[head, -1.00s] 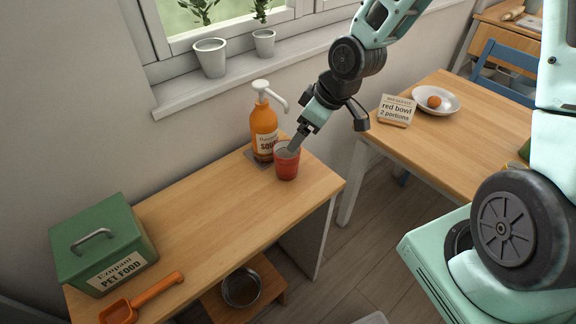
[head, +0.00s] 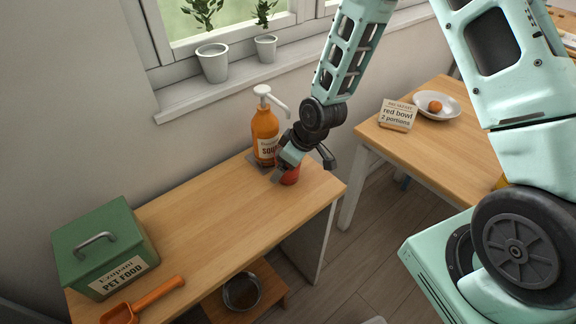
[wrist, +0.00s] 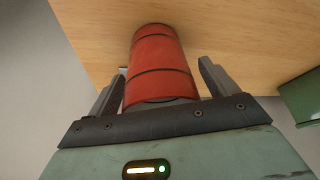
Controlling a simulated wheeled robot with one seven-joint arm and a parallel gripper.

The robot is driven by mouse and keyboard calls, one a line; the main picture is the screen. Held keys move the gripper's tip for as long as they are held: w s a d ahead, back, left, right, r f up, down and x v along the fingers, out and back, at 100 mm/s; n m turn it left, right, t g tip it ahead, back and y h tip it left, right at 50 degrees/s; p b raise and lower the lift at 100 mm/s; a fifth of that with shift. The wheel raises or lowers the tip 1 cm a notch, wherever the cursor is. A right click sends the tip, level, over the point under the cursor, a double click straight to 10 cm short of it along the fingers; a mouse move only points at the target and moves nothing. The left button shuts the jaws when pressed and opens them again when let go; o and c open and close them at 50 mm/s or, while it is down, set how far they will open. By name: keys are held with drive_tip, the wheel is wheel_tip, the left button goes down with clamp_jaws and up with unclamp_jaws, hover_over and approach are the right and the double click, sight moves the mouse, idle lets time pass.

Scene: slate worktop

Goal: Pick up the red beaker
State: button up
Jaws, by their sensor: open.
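The red beaker (head: 291,177) stands on the wooden worktop, just right of the orange pump bottle. In the head view my gripper hides most of it. In the wrist view the beaker (wrist: 160,65) lies between the two fingers of my gripper (wrist: 164,85), its dark-lined rim close to the palm. The fingers are open, one on each side. A gap shows on the right; on the left the finger looks very near the beaker, and I cannot tell if it touches. My gripper (head: 282,178) also shows in the head view.
An orange pump bottle (head: 265,135) stands on a dark mat close behind the beaker. A green pet food box (head: 103,245) and an orange scoop (head: 145,302) are at the left end. The worktop's middle is clear. A second table (head: 440,155) holds a sign (head: 397,114) and plate (head: 450,108).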

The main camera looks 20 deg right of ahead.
drive_tip(key=shift+w+a+f, duration=0.1)
drive_tip(key=shift+f, duration=0.25)
drive_tip(key=c, duration=1.2)
drive_tip(key=shift+r, duration=0.2)
